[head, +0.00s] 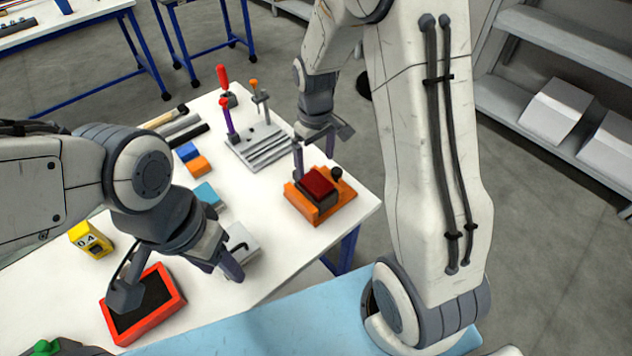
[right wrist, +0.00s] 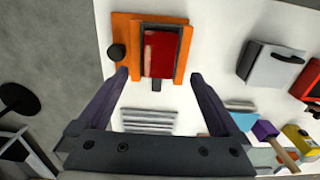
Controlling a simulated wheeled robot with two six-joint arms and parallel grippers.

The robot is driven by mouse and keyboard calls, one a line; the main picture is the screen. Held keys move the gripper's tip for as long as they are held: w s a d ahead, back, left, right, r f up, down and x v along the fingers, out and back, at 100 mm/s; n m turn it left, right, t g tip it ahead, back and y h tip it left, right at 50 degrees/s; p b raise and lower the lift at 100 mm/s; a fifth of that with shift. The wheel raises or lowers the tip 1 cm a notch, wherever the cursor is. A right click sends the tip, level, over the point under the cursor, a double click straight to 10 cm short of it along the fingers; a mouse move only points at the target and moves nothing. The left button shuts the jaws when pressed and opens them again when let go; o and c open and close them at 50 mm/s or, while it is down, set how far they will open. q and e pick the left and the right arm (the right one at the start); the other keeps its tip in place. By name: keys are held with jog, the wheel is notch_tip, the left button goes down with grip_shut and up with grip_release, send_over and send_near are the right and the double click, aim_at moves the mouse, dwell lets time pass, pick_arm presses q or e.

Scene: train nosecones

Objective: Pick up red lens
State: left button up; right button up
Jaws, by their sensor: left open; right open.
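The red lens (head: 318,184) sits in a dark block on an orange fixture (head: 315,212) with a black knob, near the table's right edge. It also shows in the right wrist view (right wrist: 160,53), just beyond the fingertips. My right gripper (head: 314,158) is open and empty, just behind and above the lens in the head view; its fingers (right wrist: 159,76) are spread wider than the lens. My left gripper (head: 178,283) is open and empty at the lower left, over the space between a red-rimmed tray and a grey box.
A grey grooved rack (head: 262,146) stands behind the orange fixture, with screwdriver-like tools beyond it. Blue and orange blocks (head: 193,160), a grey box (head: 240,243), a yellow box (head: 90,240) and a red-rimmed dark tray (head: 143,304) lie to the left. White table shows around the fixture.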

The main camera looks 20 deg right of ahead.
aim_at(317, 181)
jog(key=shift+f, duration=0.8)
jog(key=f+p, duration=0.1)
jog(key=f, duration=0.1)
jog(key=f+p, duration=0.1)
jog(key=f, duration=0.1)
jog(key=shift+s+d, duration=0.15)
jog(key=shift+s, duration=0.05)
jog(key=shift+f, duration=0.65)
jog(key=c, duration=1.5)
jog(key=shift+r, duration=0.1)
